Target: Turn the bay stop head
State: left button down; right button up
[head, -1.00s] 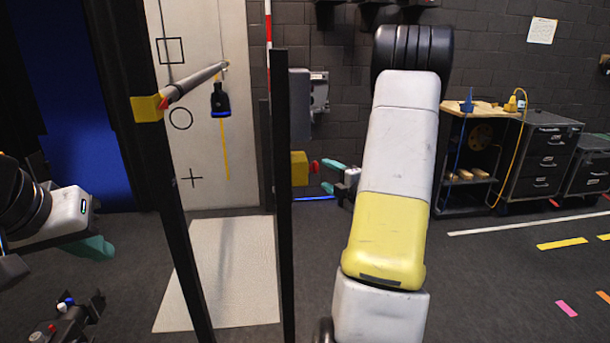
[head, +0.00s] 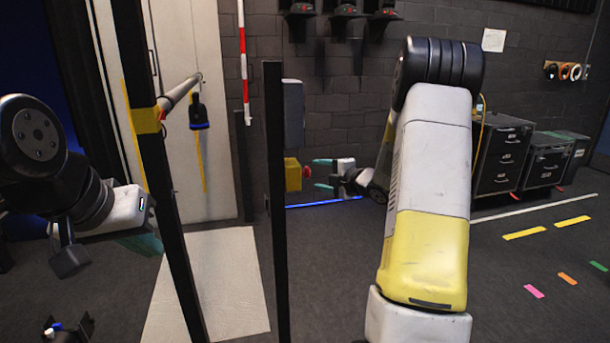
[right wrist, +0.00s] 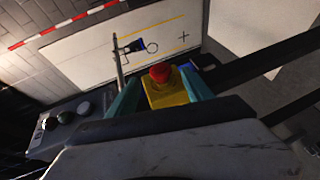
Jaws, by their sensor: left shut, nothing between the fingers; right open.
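The bay stop is a yellow box (head: 292,174) on a dark upright post, with a red head (head: 307,171) facing right. My right gripper (head: 318,175) is open just right of the head, one teal finger higher and one lower. In the right wrist view, the red head (right wrist: 160,72) on its yellow box (right wrist: 165,95) lies between the two teal fingers; I cannot tell whether they touch it. My left gripper (head: 142,243) is shut and empty at the left, away from the stop.
The dark post (head: 275,220) carries the stop, with a grey box (head: 292,112) above it. Another dark post (head: 165,190) with a barrier arm (head: 180,93) stands left. My right arm covers the centre right. Open floor (head: 540,225) lies at the right.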

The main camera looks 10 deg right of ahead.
aim_at(310, 173)
jog(key=x, duration=0.7)
grip_shut()
